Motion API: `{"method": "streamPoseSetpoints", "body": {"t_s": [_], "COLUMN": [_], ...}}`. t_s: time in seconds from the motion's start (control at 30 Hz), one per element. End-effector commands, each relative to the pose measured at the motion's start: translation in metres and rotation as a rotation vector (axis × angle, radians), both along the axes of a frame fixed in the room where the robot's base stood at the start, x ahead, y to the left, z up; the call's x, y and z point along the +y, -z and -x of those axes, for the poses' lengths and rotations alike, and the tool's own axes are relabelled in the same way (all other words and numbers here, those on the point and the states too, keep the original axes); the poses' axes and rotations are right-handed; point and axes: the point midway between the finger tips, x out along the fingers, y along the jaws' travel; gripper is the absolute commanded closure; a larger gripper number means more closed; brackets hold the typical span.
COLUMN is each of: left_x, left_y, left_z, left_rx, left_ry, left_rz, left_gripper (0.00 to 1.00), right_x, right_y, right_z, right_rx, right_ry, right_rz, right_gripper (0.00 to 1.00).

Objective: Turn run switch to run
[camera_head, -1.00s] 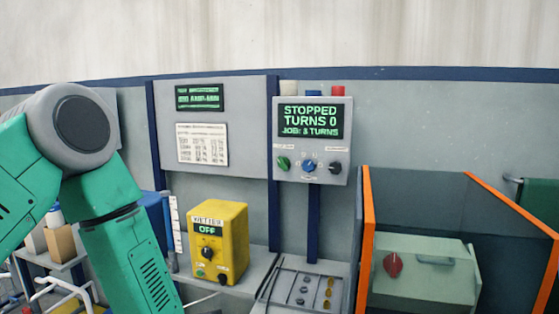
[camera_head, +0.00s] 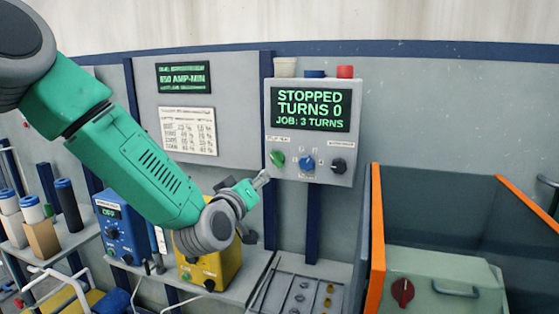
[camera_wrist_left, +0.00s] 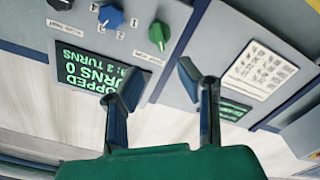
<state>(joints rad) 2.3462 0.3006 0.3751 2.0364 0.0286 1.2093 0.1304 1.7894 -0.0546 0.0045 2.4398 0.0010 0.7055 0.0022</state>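The grey control box (camera_head: 318,185) on the wall has a screen (camera_head: 310,108) reading "STOPPED TURNS 0 JOB: 3 TURNS". Below it are a green knob (camera_head: 277,158), a blue knob (camera_head: 306,162) and a black knob (camera_head: 338,165). The small labels above them are too blurred to read, so I cannot tell which is the run switch. My left gripper (camera_head: 262,180) is just left of and below the green knob. In the left wrist view, upside down, its two fingers (camera_wrist_left: 160,80) are apart and empty, with the green knob (camera_wrist_left: 158,33) beyond them. My right gripper is out of view.
A yellow box (camera_head: 222,268) stands on the shelf, partly behind my left arm, with a blue box (camera_head: 120,225) to its left. An orange-edged panel (camera_head: 376,240) rises right of the control box, beside a pale green box (camera_head: 440,270) with a red knob.

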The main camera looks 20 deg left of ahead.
Motion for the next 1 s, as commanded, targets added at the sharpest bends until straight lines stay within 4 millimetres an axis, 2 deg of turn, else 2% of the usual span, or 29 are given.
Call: {"method": "streamPoseSetpoints", "body": {"t_s": [0.17, 0.4, 0.6, 0.8, 1.0], "left_x": [-0.001, -0.004, -0.005, -0.005, -0.006], "left_y": [0.000, 0.002, 0.001, 0.002, 0.003], "left_z": [-0.027, -0.080, -0.112, -0.131, -0.137], "left_rx": [0.001, 0.004, 0.002, 0.004, 0.004], "left_ry": [-0.002, -0.001, 0.000, 0.001, 0.001], "left_rz": [-0.001, -0.002, -0.002, -0.002, -0.002], "left_gripper": [0.69, 0.69, 0.69, 0.69, 0.69], "right_x": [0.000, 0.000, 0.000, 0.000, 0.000], "right_y": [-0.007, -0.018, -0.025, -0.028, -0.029], "right_z": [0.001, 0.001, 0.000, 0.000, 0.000], "right_rx": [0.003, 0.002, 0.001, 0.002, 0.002], "right_ry": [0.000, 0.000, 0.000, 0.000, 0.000], "right_rz": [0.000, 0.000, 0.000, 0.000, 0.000], "right_gripper": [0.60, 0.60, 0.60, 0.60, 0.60]}}
